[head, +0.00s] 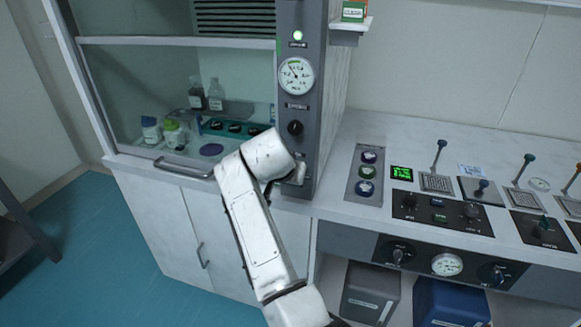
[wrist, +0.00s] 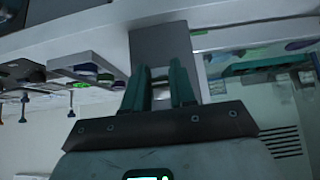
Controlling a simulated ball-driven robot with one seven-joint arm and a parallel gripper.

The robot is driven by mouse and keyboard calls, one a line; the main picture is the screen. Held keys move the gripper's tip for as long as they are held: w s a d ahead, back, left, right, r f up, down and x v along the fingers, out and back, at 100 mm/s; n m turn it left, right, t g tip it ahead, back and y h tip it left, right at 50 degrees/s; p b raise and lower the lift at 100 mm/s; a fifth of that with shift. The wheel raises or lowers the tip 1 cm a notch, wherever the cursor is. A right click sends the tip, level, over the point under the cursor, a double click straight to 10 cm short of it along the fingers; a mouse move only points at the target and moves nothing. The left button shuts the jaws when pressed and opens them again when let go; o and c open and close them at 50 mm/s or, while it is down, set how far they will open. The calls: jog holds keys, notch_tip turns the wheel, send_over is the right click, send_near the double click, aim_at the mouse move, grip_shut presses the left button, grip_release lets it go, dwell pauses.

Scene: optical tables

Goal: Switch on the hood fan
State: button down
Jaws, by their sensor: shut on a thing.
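The fume hood's grey control column (head: 312,110) stands at the right side of the hood in the head view. It carries a lit pale-green lamp (head: 298,36), a round white gauge (head: 296,76) and a black knob (head: 294,128). My gripper (wrist: 160,88) is at the lower part of this column, below the black knob. In the wrist view its two teal fingers are closed around a small dark control (wrist: 158,73) on the grey column face. My arm and the fingers hide most of that control, so its setting cannot be read.
The hood's glass sash and handle (head: 184,168) are left of my arm, with bottles (head: 215,95) inside. A white bench (head: 420,140) with a panel of coloured knobs (head: 367,172) and several levers lies to the right. Cabinet doors (head: 185,225) are below the hood.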

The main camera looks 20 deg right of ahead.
jog(key=shift+r+g+y+p, duration=0.3)
jog(key=shift+g+y+p, duration=0.35)
jog(key=shift+p, duration=0.35)
jog(key=shift+f+g, duration=0.1)
jog(key=shift+g, duration=0.15)
jog(key=c, duration=0.9)
grip_release()
jog(key=shift+w, duration=0.1)
jog(key=v, duration=1)
jog(key=shift+r, duration=0.35)
jog(key=shift+s, duration=0.25)
